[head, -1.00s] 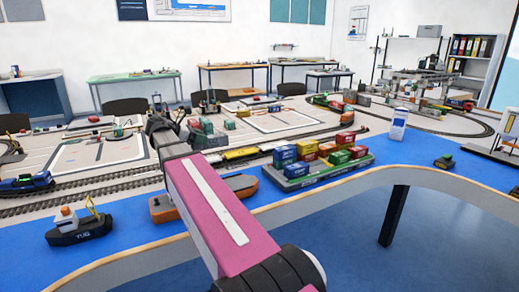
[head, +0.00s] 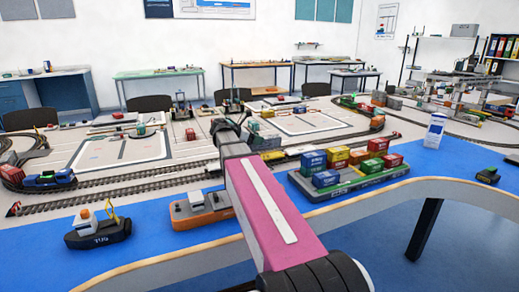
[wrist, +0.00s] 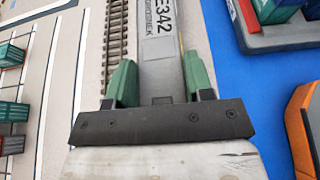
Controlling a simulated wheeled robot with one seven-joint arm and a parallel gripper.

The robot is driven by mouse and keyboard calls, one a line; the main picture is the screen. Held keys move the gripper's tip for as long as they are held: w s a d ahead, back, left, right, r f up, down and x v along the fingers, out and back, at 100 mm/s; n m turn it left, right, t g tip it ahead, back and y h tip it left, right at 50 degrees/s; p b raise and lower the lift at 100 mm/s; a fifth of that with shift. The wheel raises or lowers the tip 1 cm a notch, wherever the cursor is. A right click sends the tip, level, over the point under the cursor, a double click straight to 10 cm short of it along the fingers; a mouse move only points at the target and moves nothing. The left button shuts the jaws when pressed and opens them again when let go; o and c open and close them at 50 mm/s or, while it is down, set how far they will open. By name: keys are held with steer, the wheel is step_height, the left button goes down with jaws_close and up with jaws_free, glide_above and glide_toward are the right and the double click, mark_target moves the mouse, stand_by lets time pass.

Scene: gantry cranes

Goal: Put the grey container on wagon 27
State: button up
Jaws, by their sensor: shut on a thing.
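In the wrist view my gripper (wrist: 160,82) has its green fingers shut on the grey container (wrist: 160,45). The container has dark lettering including "342", and its far end runs out of the picture. It is above the area between a track and the blue surface; its height cannot be told. Yellow wagons (head: 272,156) show on the track just right of my arm's end. No wagon number 27 can be read.
An orange boat (head: 200,210) lies beside my arm on the blue surface. A tug (head: 98,233) is at left. A barge (head: 350,184) with several coloured containers is at right. A blue locomotive (head: 48,180) is at the far left.

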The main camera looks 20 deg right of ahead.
mark_target(258, 147)
steer(key=shift+w+d+f, duration=0.1)
steer(key=shift+d+f, duration=0.3)
steer(key=shift+d, duration=0.2)
steer(key=shift+f, duration=2)
steer(key=o, duration=1)
steer(key=shift+f, duration=0.15)
steer(key=shift+a+r, duration=0.25)
steer(key=v, duration=1.1)
steer(key=shift+a, duration=0.25)
